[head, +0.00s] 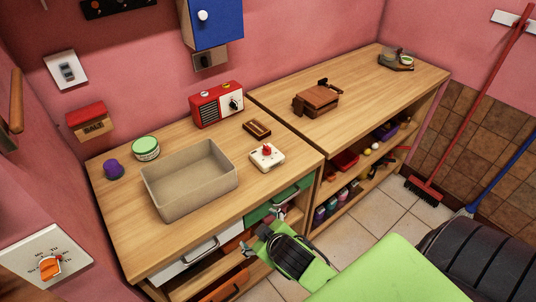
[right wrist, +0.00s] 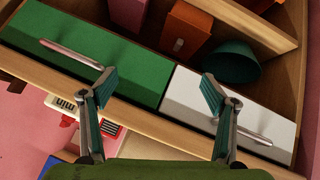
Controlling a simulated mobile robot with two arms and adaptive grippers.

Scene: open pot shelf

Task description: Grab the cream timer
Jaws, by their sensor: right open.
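The cream timer (head: 267,157) is a small pale box with a red knob. It stands on the wooden counter (head: 210,219) near the front edge, right of the grey-beige bin. In the right wrist view a pale face marked "min" (right wrist: 64,104), likely the timer, shows at the lower left, partly cut off. My right gripper (head: 256,241) is open and empty, in front of and below the counter edge, apart from the timer. In its wrist view, the spread fingers (right wrist: 157,95) face the green drawer (right wrist: 85,55) and the white drawer (right wrist: 225,110). My left gripper is not in view.
An open bin (head: 190,188) is left of the timer. A brown wooden block (head: 257,129) and a red radio (head: 216,104) stand behind it. The counter right around the timer is clear.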

